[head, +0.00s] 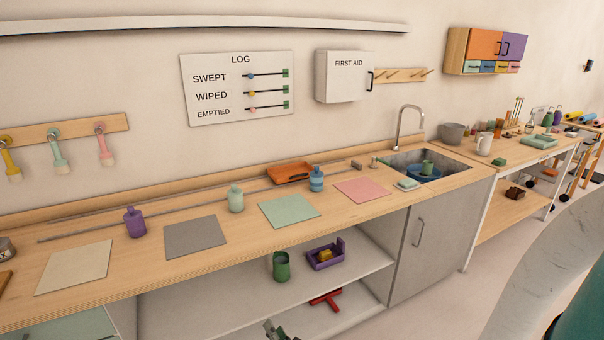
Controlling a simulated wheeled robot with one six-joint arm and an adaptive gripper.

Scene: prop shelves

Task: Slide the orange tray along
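The orange tray (291,173) sits at the back of the wooden counter, on or against a long thin grey rail (180,207) that runs along the wall side. A dark handle-like part shows on the tray's front. A blue bottle (316,180) stands just right of and in front of the tray. A small dark grey piece at the bottom edge looks like the tip of my gripper (275,331). It is low in front of the counter, far from the tray, and mostly cut off, so its opening cannot be told.
A pale green bottle (236,199) and a purple bottle (134,223) stand near the rail. Beige, grey, green and pink mats (360,190) lie along the counter front. A sink (427,163) is at the right. Shelves below hold a green mug (281,267) and a purple caddy (325,257).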

